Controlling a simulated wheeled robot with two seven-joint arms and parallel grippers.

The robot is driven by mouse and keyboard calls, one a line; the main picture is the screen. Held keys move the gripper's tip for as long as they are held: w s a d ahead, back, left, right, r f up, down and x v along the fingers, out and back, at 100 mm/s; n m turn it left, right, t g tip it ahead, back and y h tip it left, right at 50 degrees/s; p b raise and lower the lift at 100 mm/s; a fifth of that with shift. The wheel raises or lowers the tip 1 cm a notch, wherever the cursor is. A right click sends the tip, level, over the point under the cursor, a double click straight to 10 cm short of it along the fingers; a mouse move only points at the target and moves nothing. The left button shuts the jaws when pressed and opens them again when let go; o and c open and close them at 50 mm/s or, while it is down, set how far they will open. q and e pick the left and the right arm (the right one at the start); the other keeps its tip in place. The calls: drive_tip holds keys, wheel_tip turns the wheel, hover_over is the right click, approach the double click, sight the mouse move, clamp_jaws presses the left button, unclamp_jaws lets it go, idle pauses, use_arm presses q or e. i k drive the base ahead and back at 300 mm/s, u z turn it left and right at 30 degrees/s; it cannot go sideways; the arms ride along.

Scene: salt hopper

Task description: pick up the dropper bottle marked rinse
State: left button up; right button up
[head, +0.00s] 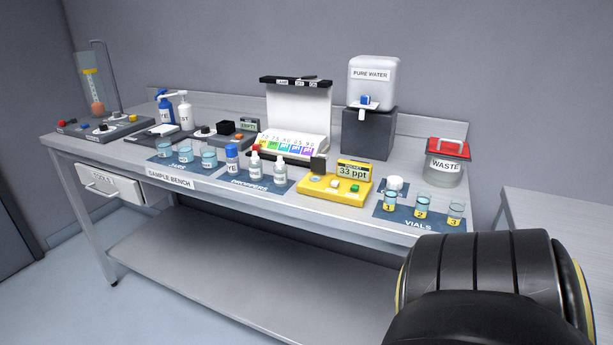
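Three dropper bottles stand upright on the dark blue mat marked droppers (240,183), near the front edge of the bench. One is a blue bottle (232,157) whose label seems to end in "YE". One is a white bottle with a red cap (255,164). One is a white bottle with a white cap (280,171). The labels on the two white bottles are too small to read, so I cannot tell which is marked rinse. Neither of my grippers is in view; only a black part of my arm fills the lower right.
The sample bench (170,182) holds jars (186,152) left of the droppers and a yellow meter (335,184) to their right. Vials (421,206), a waste jar (445,168) and a pure water dispenser (373,82) stand further right. A pH color box (298,115) stands behind.

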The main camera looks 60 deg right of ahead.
sight(280, 169)
drive_tip(key=z, duration=1.75)
